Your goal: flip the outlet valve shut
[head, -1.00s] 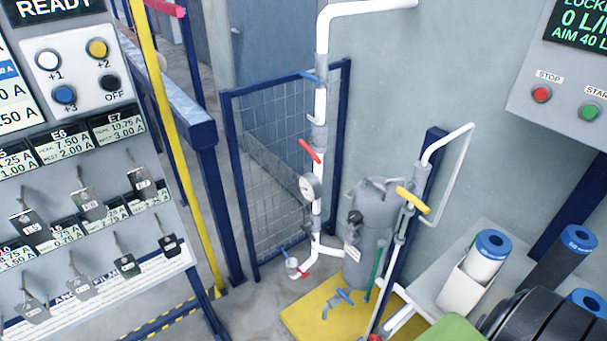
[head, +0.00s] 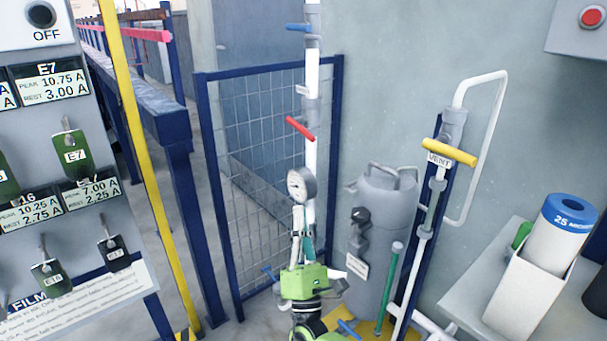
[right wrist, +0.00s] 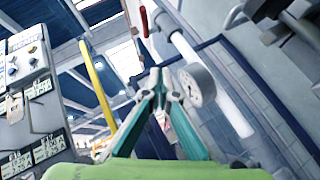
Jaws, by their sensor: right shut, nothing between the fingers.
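Several handled valves show, and I cannot tell by label which is the outlet. On the white upright pipe (head: 312,160) a red lever (head: 300,128) slants down to the right, and a blue lever (head: 300,27) sits level higher up. The right gripper is shut and empty, fingers pointing up, just below the gauge (head: 297,184). In the right wrist view its tips (right wrist: 162,76) meet beside the gauge (right wrist: 196,84), with the red lever (right wrist: 143,21) beyond. The pipe behind the gripper is hidden. My left gripper is out of view.
A grey tank (head: 380,215) and a post with the yellow VENT handle (head: 449,152) stand to the right. A blue-framed mesh gate (head: 250,170) is behind the pipe. A tag panel (head: 70,235) is at left, and a filter cartridge in a holder (head: 525,285) at right.

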